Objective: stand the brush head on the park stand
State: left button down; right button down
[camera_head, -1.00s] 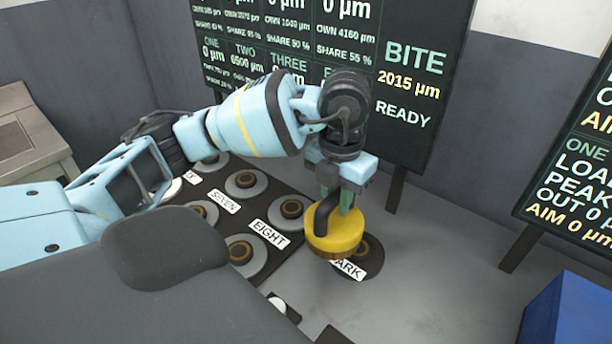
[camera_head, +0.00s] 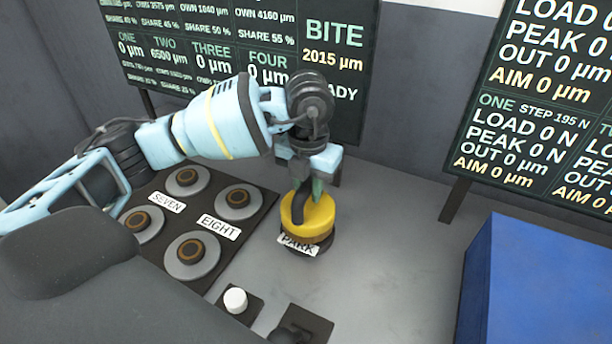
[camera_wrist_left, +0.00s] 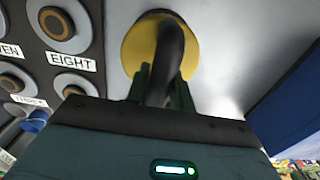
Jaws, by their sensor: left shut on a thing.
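The brush head (camera_head: 308,212) is a yellow disc with a brown underside and a thick black curved handle. My left gripper (camera_head: 311,192) is shut on the handle and holds the head from above, roughly level. The park stand (camera_head: 318,246) is a dark round base with a white PARK label, right below the head and mostly hidden by it. I cannot tell whether the head touches the stand. In the left wrist view the brush head (camera_wrist_left: 140,50) lies just beyond the gripper (camera_wrist_left: 163,85), and the stand is hidden. My right gripper is not in view.
A dark board with several round grey pads (camera_head: 194,255), labelled SEVEN and EIGHT among others, lies left of the stand. A white knob (camera_head: 235,300) sits in front. A blue box (camera_head: 535,285) stands at the right. Black display screens (camera_head: 545,95) stand behind. Grey floor right of the stand is clear.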

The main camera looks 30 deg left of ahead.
pick_arm(q)
jog(key=shift+f, duration=0.2)
jog(key=c, duration=1.2)
grip_release()
jog(key=shift+f, duration=0.1)
notch_tip(320, 180, up, 12)
